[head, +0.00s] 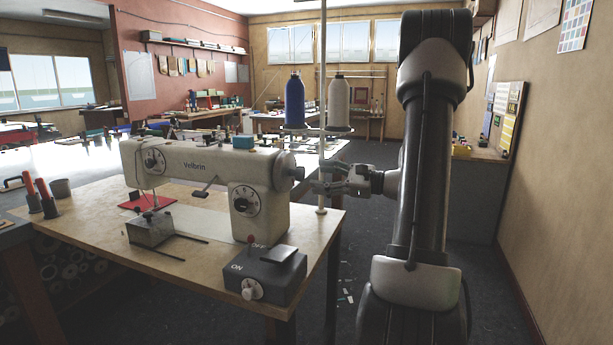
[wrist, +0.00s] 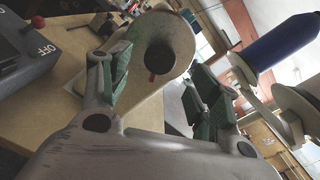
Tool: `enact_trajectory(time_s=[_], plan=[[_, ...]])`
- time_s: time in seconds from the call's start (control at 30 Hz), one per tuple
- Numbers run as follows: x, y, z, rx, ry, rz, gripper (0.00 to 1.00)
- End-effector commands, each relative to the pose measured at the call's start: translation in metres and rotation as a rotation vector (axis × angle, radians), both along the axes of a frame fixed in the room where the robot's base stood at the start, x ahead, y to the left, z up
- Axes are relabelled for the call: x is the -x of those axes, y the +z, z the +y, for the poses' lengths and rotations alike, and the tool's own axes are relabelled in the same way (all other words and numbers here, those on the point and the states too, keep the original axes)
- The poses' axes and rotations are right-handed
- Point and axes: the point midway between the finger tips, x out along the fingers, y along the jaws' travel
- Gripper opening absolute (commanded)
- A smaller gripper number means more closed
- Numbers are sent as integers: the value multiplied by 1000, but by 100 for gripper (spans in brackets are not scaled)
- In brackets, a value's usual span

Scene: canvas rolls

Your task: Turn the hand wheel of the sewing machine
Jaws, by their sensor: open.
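The white sewing machine (head: 208,172) stands on the wooden table, its hand wheel (head: 292,172) at its right end. In the wrist view the hand wheel (wrist: 178,32) is a pale disc with a protruding hub and a small red mark. My gripper (head: 317,178) is just right of the wheel, fingers pointing at it. In the wrist view my gripper (wrist: 158,75) is open, with green-padded fingers spread apart. The wheel appears between and beyond the fingertips. Nothing is held, and I cannot tell whether a finger touches the rim.
A thread stand pole (head: 323,60) rises close by my gripper, carrying a blue spool (head: 295,103) and a pale spool (head: 340,105). A dark ON/OFF switch box (head: 265,275) is at the table's front right corner. The floor right of the table is mostly clear.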

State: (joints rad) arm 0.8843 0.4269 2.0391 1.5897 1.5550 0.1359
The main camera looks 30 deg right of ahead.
Motion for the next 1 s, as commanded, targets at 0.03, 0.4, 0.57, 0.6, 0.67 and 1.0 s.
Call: enact_trajectory(time_s=[0.03, 0.4, 0.57, 0.6, 0.67, 1.0], plan=[[9, 0, -8, 0, -5, 0, 62], [41, -1, -32, 0, -1, 1, 62], [41, -1, -32, 0, 0, 2, 62], [41, -1, -32, 0, 0, 2, 62], [41, -1, -31, 0, 1, 1, 62], [18, 1, -2, 387, 36, -318, 62]])
